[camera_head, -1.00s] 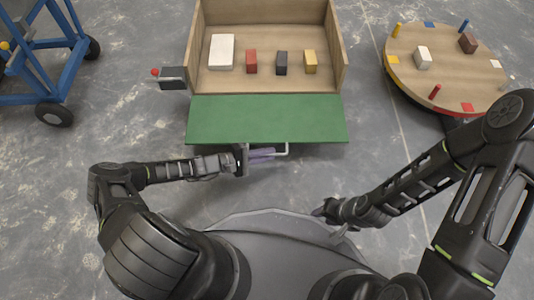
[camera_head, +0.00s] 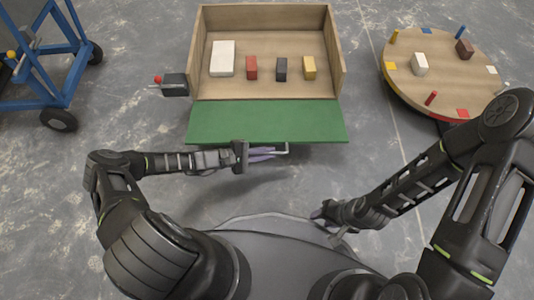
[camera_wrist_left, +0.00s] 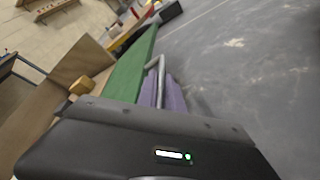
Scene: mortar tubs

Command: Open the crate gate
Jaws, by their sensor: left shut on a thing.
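The wooden crate (camera_head: 201,40) stands ahead of me in the head view. Its green gate (camera_head: 265,120) spans the front and reaches out toward me from the crate floor; its exact tilt is hard to tell. A grey bar handle (camera_head: 286,148) sits at the gate's near edge. My left gripper (camera_head: 266,154) is shut on this handle, with its purple fingers around the bar. In the left wrist view the fingers (camera_wrist_left: 168,92) are beside the bar (camera_wrist_left: 160,70), next to the green gate (camera_wrist_left: 130,72). My right gripper (camera_head: 322,212) is low near my base, with its jaws unclear.
White, red, dark and yellow blocks (camera_head: 222,58) stand in the crate. A dark box with a red knob (camera_head: 174,84) is at its left side. A round wooden table (camera_head: 440,82) with blocks and pegs is at right, a blue cart (camera_head: 50,85) at left. Grey floor lies between.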

